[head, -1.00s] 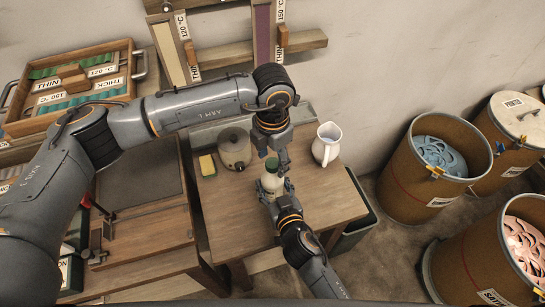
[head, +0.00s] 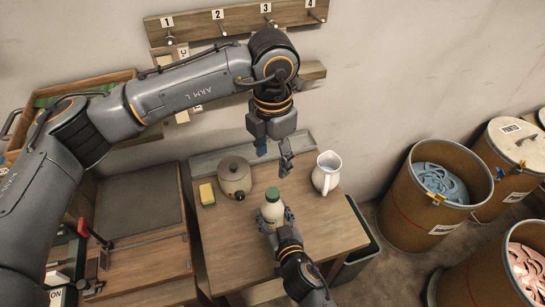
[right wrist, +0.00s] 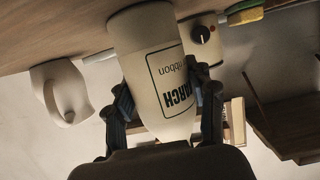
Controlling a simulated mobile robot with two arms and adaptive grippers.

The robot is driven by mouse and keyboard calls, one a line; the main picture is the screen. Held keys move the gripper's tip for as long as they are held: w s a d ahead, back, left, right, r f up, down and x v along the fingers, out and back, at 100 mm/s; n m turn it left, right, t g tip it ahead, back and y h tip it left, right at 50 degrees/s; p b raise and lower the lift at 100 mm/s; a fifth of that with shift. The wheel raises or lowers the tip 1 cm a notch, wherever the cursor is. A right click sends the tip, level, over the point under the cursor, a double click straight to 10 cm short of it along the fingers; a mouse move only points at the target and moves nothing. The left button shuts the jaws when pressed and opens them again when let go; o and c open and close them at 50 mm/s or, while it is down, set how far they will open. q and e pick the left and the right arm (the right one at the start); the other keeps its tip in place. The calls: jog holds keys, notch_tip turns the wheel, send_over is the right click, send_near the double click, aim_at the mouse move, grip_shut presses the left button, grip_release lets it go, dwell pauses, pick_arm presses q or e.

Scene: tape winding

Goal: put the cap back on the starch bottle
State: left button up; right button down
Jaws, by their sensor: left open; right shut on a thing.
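My right gripper (head: 272,222) is shut around the bottle. In the right wrist view the bottle (right wrist: 150,60) appears upside down with its label between the fingers (right wrist: 163,100); its cap is hidden there. My left gripper (head: 273,156) is open and empty, above and behind the bottle, apart from the cap. How tightly the cap sits cannot be told.
On the table (head: 235,250) a round lidded pot (head: 234,179) and a yellow sponge (head: 207,194) stand left of the bottle. A white jug (head: 326,173) stands to its right. Large drums (head: 425,215) are on the floor at right. A pegged rail (head: 240,20) is on the wall.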

jog(key=shift+c, duration=2)
grip_release()
jog(key=v, duration=1.2)
jog(key=shift+f, duration=0.1)
